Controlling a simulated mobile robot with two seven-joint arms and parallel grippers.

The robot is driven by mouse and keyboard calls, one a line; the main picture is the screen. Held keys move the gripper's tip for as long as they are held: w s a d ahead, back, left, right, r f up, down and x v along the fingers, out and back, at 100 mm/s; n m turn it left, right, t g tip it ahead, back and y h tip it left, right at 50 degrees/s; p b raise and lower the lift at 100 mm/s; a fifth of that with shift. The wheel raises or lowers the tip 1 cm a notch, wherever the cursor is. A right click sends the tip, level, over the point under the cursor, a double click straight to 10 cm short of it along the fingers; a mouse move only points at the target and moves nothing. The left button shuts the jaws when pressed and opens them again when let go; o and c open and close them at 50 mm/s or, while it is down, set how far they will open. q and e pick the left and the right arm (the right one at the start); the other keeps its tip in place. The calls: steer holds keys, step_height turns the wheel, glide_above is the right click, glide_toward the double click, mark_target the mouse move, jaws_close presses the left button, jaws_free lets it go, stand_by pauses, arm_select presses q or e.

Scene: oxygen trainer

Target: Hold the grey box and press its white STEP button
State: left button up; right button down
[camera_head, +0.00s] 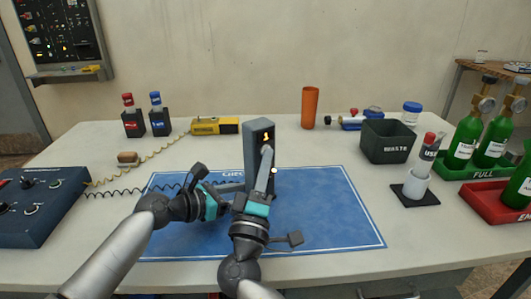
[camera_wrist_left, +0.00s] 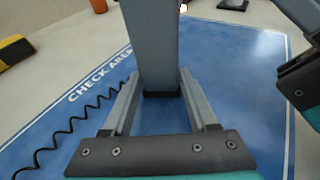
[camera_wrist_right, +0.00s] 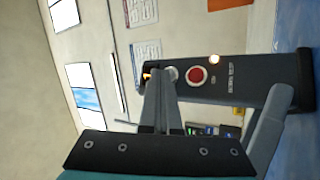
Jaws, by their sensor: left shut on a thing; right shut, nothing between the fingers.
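The grey box (camera_head: 256,142) stands upright above the blue check mat, its dark front panel partly covered by my right gripper. My left gripper (camera_head: 238,187) is shut on the lower part of the box; the left wrist view shows a finger on each side of it (camera_wrist_left: 152,45). My right gripper (camera_head: 267,152) is shut and empty, fingertips at the upper front panel.
The blue mat (camera_head: 330,220) has free room on the right. A blue console (camera_head: 40,210) with coiled cords is left. An orange cup (camera_head: 309,108) stands behind.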

steer(key=shift+s+d, duration=0.35)
steer(key=shift+s, duration=0.45)
steer(key=shift+s, duration=0.1)
steer(key=s, duration=0.1)
steer(key=s+d, duration=0.1)
steer(key=s, duration=0.1)
steer(key=s+d, duration=0.1)
steer(key=shift+s, duration=0.2)
stand_by(0.3)
arm_select(q)
steer(key=o, duration=1)
steer(key=shift+o, duration=0.2)
